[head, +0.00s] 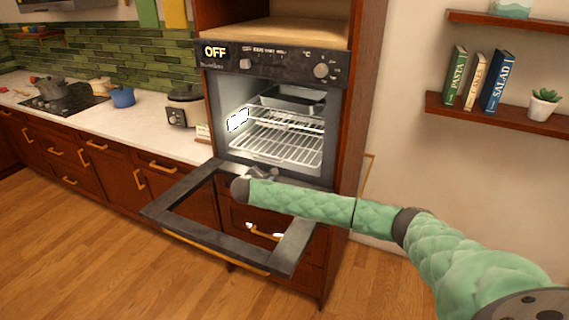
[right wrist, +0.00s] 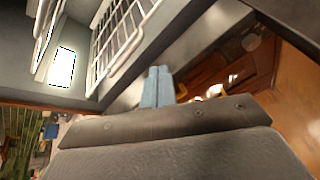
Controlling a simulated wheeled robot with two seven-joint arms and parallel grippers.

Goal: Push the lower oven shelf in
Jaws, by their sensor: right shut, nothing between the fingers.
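The oven (head: 272,110) stands in a tall wooden cabinet with its door (head: 185,205) folded down open. The lower oven shelf (head: 272,150) is a wire rack inside the lit cavity, its front edge close to the opening; I cannot tell how far out it sits. My right gripper (head: 260,173) is just in front of and below that edge, above the door. In the right wrist view its fingers (right wrist: 157,87) are together and empty, and a wire rack (right wrist: 122,35) runs up and left of them. Contact with the shelf cannot be made out. My left gripper is not in view.
A dark tray (head: 292,99) sits above the lower shelf, at the upper rack (head: 285,119). The open door juts out over the floor (head: 110,270). A counter (head: 150,128) with a cooker (head: 183,106) is at left; wall shelves with books (head: 494,80) are at right.

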